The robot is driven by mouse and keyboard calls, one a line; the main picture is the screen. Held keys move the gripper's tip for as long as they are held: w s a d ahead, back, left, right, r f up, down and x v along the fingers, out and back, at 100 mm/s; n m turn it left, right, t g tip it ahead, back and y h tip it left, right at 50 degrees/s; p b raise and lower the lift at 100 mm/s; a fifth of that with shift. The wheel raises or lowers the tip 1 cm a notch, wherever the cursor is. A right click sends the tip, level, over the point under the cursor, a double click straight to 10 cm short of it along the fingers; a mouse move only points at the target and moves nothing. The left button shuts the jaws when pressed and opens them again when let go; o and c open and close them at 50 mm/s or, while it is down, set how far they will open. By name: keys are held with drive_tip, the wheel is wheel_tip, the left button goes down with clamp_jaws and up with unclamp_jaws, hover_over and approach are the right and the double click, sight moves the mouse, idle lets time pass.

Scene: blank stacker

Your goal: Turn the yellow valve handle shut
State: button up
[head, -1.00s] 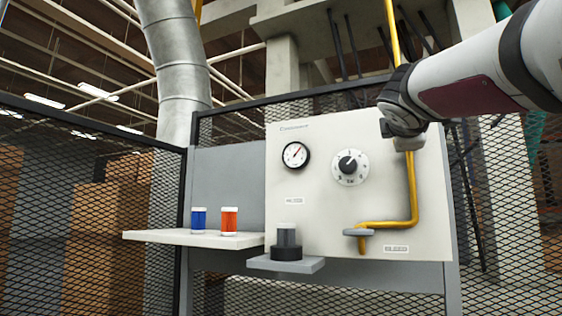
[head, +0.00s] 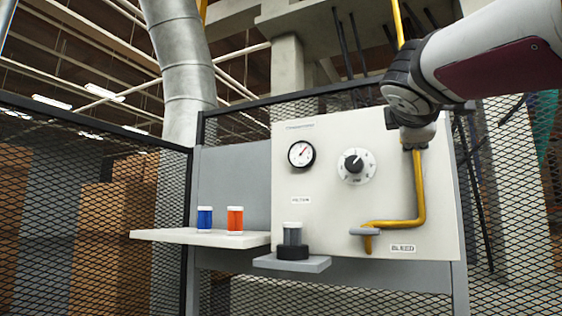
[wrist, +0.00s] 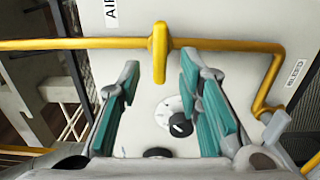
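The yellow valve handle (wrist: 160,52) shows in the wrist view as a short bar lying across the yellow pipe (wrist: 80,44). My gripper (wrist: 160,66) has two teal-padded fingers spread wide, one on each side of the handle's line. The handle is at or just beyond the fingertips, and nothing is held between them. Whether a finger touches it I cannot tell. In the head view my gripper (head: 415,134) is in front of the upper part of the yellow pipe (head: 420,190) on the panel, and it hides the handle there.
The pale panel (head: 340,215) carries a gauge (head: 301,154), a dial (head: 355,166) and a grey lever (head: 364,231) by the BLEED label. A shelf (head: 160,236) holds a blue jar (head: 204,218) and an orange jar (head: 235,219). A grey jar (head: 292,234) stands on a lower ledge. Mesh fencing surrounds the panel.

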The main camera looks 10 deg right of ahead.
drive_tip(key=v, duration=0.7)
drive_tip(key=shift+s+a, duration=0.1)
drive_tip(key=s+a+f+m+g+y+b, duration=0.1)
drive_tip(key=s+a+f+m+g+y, duration=0.2)
drive_tip(key=f, duration=1.3)
drive_tip(key=s+a+f+m+g+y+b, duration=0.1)
drive_tip(key=s+a+f+m+g+y, duration=0.2)
drive_tip(key=f, duration=1.3)
drive_tip(key=s+a+f+m+g+y+b, duration=0.1)
drive_tip(key=s+a+f+m+g+y, duration=0.2)
drive_tip(key=s+f, duration=0.4)
wheel_tip(320, 180, down, 9)
drive_tip(key=shift+a+f+m+y, duration=0.1)
drive_tip(key=shift+a+m+y, duration=0.4)
drive_tip(key=shift+a+m, duration=0.6)
